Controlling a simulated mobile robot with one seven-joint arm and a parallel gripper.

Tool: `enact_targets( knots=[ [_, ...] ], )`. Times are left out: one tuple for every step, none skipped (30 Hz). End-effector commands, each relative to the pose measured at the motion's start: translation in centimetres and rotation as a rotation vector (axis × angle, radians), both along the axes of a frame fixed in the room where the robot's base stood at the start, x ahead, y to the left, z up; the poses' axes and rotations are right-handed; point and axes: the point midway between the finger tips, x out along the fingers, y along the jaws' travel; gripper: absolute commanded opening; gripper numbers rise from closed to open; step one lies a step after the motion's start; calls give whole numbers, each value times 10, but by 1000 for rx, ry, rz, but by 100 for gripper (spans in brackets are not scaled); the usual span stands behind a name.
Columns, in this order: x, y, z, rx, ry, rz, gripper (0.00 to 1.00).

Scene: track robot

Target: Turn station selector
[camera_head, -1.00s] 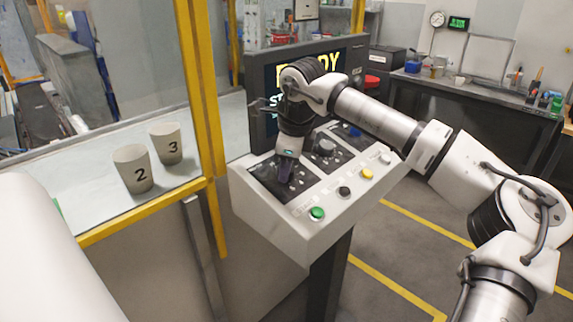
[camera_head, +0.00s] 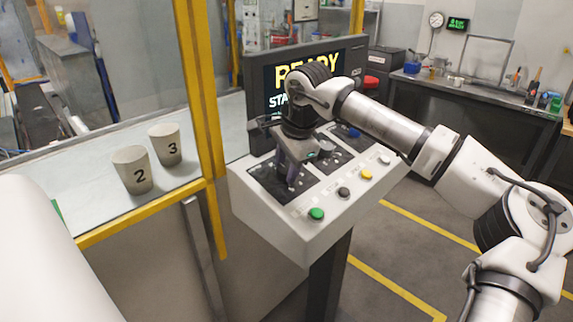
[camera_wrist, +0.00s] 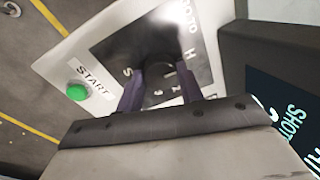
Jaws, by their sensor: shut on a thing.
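The station selector (camera_wrist: 160,68) is a dark round knob on a black panel in the wrist view, with numerals and letters around it. My gripper (camera_wrist: 160,85) has its two purple fingers on either side of the knob and is shut on it. In the head view my gripper (camera_head: 291,172) points down onto the left black panel (camera_head: 262,181) of the white console (camera_head: 285,222). There the knob is hidden behind the fingers, and its exact pointing direction is hard to read in the wrist view.
A green START button (camera_head: 316,214), a black button (camera_head: 344,193) and a yellow button (camera_head: 366,175) line the console's front. A screen reading READY (camera_head: 270,90) stands behind it. Cups marked 2 (camera_head: 132,170) and 3 (camera_head: 166,145) sit behind yellow-framed glass at left.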

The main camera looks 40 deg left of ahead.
Motion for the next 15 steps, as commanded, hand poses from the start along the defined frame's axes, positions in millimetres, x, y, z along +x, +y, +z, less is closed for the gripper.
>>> enact_targets(
  knots=[
    [1, 0, 2, 4, -5, 8, 14],
    [1, 0, 2, 5, -6, 13, 14],
    [1, 0, 2, 4, -7, 18, 14],
    [1, 0, 2, 4, -9, 22, 14],
    [1, 0, 2, 4, -10, 25, 14],
    [1, 0, 2, 4, -10, 27, 14],
    [1, 0, 2, 4, -10, 30, 14],
    [1, 0, 2, 5, -11, 31, 14],
    [1, 0, 2, 5, -11, 31, 14],
    [1, 0, 2, 4, -11, 32, 14],
    [1, 0, 2, 4, -11, 32, 14],
    [1, 0, 2, 5, -11, 31, 14],
    [1, 0, 2, 5, -11, 31, 14],
    [1, 0, 2, 5, -11, 31, 14],
    [1, 0, 2, 5, -11, 31, 14]
  ],
)
